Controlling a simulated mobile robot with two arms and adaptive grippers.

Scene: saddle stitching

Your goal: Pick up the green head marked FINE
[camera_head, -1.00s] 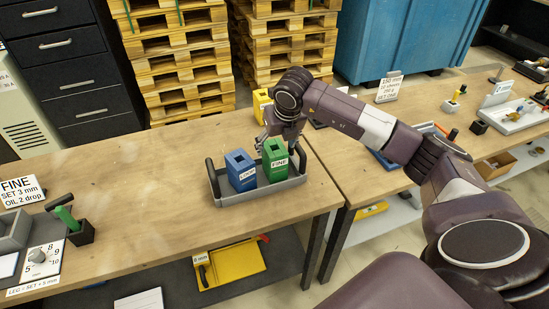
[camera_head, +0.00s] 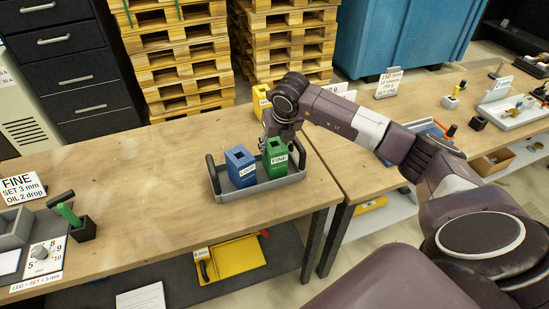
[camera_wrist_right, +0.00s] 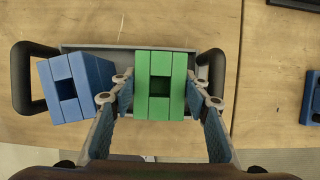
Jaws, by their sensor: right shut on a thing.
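The green head (camera_head: 277,158) with its FINE label stands upright in the grey tray (camera_head: 226,197), beside the blue head (camera_head: 240,168). My right gripper (camera_head: 268,142) reaches down behind the green head and is shut on it. In the right wrist view the fingers (camera_wrist_right: 160,98) lie on both sides of the green head (camera_wrist_right: 160,75). The left finger passes between it and the blue head (camera_wrist_right: 78,85). The green head still appears at tray level. My left gripper is not in view.
The tray's dark handles (camera_head: 212,174) rise at both ends. A yellow object (camera_head: 261,98) stands behind the tray. The bench between is clear.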

